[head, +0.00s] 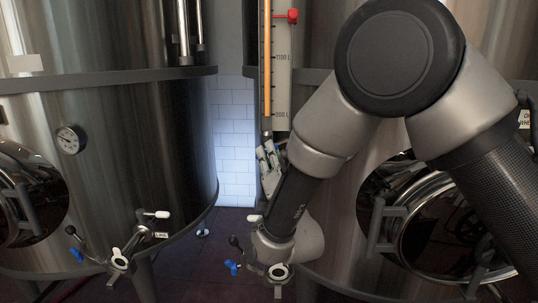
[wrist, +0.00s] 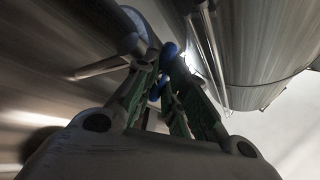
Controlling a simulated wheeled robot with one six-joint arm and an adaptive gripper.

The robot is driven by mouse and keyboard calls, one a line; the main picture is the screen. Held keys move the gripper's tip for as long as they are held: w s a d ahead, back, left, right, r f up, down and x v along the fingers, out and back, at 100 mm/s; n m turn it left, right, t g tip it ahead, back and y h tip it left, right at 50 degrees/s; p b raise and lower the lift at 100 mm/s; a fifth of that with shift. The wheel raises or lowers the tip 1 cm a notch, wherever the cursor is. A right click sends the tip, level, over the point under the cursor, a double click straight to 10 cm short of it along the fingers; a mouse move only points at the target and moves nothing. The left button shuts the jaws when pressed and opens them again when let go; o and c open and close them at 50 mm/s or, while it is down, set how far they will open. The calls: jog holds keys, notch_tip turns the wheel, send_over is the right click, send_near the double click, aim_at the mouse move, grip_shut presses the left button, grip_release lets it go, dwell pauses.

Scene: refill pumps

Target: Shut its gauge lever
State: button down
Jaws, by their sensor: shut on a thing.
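My gripper (head: 268,152) is at the lower end of the level gauge (head: 268,75), a tall scale with an orange column on the right tank. In the wrist view my gripper (wrist: 164,62) has its green-padded fingers closed together around a blue-ended lever (wrist: 168,50). More blue (wrist: 155,94) shows between the fingers lower down. The lever's angle is hard to tell, as the fingers cover much of it. In the head view the lever is hidden behind the gripper. A red pointer (head: 288,15) sits higher on the gauge.
The left steel tank (head: 130,130) carries a dial (head: 70,139) and a valve (head: 122,258) with a blue handle. The right tank (head: 350,190) has a round hatch (head: 450,225) and another valve (head: 278,273) under my arm. A tiled wall (head: 236,150) shows in the gap between tanks.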

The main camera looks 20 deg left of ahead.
jog(key=m+t+h, duration=0.1)
jog(key=m+h, duration=0.1)
jog(key=m, duration=0.2)
jog(key=m+t+h, duration=0.2)
jog(key=m, duration=0.1)
jog(key=m+t+h, duration=0.1)
jog(key=m+h, duration=0.2)
jog(key=m, duration=0.1)
jog(key=shift+a+f+m, duration=0.15)
jog(key=shift+f+m, duration=0.05)
jog(key=shift+m, duration=0.1)
jog(key=shift+m+t+h, duration=0.3)
jog(key=c, duration=1.5)
grip_release()
